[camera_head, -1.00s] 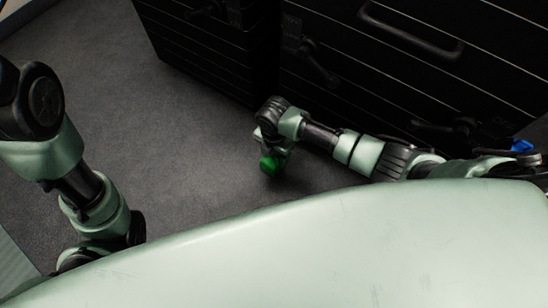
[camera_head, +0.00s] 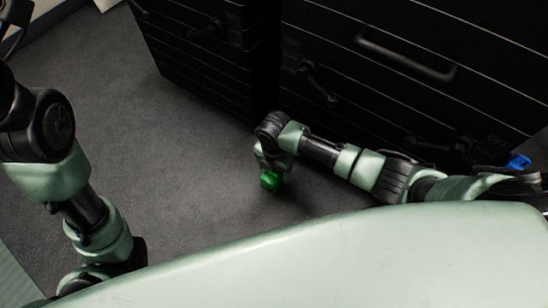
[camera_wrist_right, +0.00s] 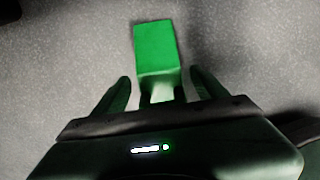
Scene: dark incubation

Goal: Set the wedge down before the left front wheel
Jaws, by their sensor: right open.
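The bright green wedge (camera_head: 270,181) is low over or on the dark grey floor in the middle of the head view; whether it touches the floor is unclear. In the right wrist view the wedge (camera_wrist_right: 155,48) shows as a green block just ahead of the right gripper (camera_wrist_right: 162,88). The right gripper is open, with one finger on each side and a gap to both. In the head view the right gripper (camera_head: 271,168) is small and partly hidden by its wrist. The left arm shows at the left, but its gripper is not identifiable. No wheel is clearly visible.
Black cabinets (camera_head: 350,75) with handles and latches stand along the back and right, close behind my right arm. A small blue object (camera_head: 519,161) is at the far right. The grey floor (camera_head: 150,130) left of the wedge is clear.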

